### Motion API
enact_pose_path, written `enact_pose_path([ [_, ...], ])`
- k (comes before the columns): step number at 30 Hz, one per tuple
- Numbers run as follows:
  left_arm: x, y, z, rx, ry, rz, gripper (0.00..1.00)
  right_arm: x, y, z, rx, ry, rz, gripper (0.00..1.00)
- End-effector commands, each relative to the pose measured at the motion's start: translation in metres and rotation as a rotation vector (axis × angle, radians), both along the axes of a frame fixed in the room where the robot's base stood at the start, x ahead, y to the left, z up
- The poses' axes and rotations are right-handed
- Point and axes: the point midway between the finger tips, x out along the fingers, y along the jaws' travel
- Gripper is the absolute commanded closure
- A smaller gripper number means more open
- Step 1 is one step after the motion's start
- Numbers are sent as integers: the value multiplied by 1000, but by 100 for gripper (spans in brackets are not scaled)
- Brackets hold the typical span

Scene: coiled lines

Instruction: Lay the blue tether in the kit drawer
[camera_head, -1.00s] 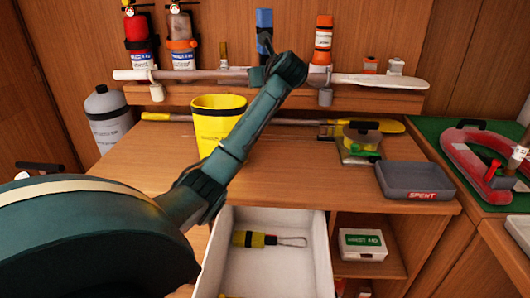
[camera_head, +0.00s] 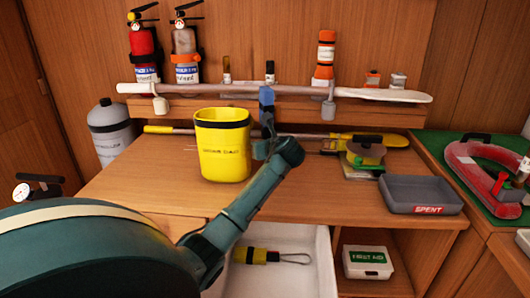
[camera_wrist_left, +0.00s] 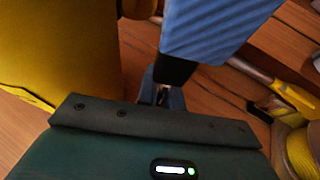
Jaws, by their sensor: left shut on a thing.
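My left gripper (camera_head: 265,126) is shut on the blue tether (camera_head: 267,96), a small ribbed blue piece. It holds it upright above the bench, just right of a yellow bucket (camera_head: 222,155) in the picture. In the left wrist view the blue tether (camera_wrist_left: 215,28) is large and close, with a black lower end at the gripper (camera_wrist_left: 163,96). The white kit drawer (camera_head: 318,262) is open below the bench front, partly hidden by my left arm. A yellow and black piece with a wire loop (camera_head: 258,256) lies in it. My right gripper is not in view.
A rail (camera_head: 220,90) with a long pale pole crosses behind, below fire extinguishers (camera_head: 187,58). A grey "SPENT" tray (camera_head: 420,190) stands on the right of the bench. A first aid box (camera_head: 367,262) sits in the cubby beside the drawer.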

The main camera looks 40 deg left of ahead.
Motion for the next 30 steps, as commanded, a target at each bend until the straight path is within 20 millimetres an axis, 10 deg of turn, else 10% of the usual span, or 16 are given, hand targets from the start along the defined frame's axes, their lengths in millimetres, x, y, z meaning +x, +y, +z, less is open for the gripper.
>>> enact_pose_path([
  [14,0,0,-16,3,-3,-1,100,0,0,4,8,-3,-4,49],
  [22,0,0,-18,0,-2,-1,70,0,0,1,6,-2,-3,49],
  [30,0,0,-17,1,-2,-1,70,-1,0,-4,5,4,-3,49],
])
